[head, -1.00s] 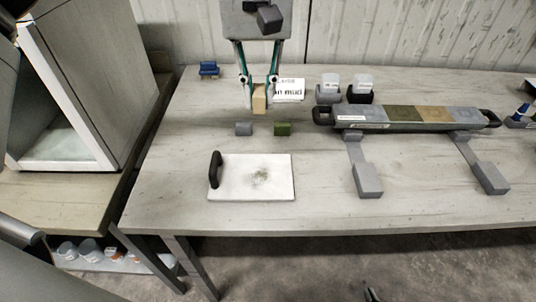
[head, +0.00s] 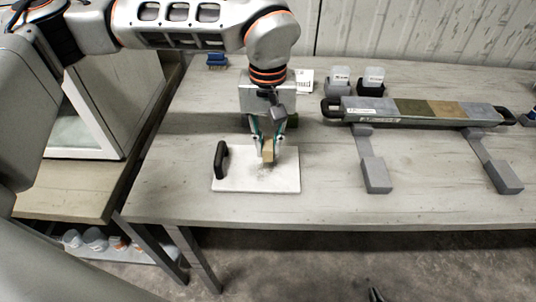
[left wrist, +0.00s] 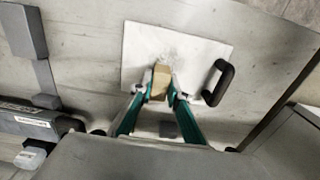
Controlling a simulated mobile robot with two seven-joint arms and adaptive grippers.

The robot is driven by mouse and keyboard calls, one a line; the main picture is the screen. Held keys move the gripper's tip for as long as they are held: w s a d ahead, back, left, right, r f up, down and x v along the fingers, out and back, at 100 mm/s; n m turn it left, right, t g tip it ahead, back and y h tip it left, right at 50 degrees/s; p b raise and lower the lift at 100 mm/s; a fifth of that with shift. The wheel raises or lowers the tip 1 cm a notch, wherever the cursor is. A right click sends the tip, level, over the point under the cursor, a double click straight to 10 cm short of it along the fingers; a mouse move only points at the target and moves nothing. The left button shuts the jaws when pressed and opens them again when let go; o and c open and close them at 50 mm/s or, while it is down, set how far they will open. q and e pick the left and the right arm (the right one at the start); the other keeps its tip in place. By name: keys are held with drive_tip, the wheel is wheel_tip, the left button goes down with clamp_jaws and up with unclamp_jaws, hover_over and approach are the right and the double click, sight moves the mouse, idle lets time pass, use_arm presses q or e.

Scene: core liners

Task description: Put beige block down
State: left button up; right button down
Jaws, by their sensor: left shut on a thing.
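The beige block (head: 268,150) is between the fingers of my left gripper (head: 267,152), which is shut on it. In the left wrist view the beige block (left wrist: 161,80) shows between the teal fingertips (left wrist: 160,92). The block is over the white board (head: 240,181), near a greyish smudge on it; I cannot tell whether it touches the board. The board has a black handle (head: 221,160) at its left edge.
A grey block (left wrist: 170,129) shows in the left wrist view. A long tray with coloured segments (head: 375,117) lies to the right on grey supports (head: 377,175). A blue brush-like object (head: 217,61) is at the back.

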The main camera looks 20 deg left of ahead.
sight(268, 156)
use_arm(q)
wheel_tip(268, 156, down, 4)
drive_tip(key=shift+r, duration=0.15)
drive_tip(key=o, duration=0.9)
drive_tip(key=shift+o, duration=0.2)
wheel_tip(268, 156, up, 12)
drive_tip(key=shift+r+p, duration=0.1)
drive_tip(key=shift+p, duration=0.2)
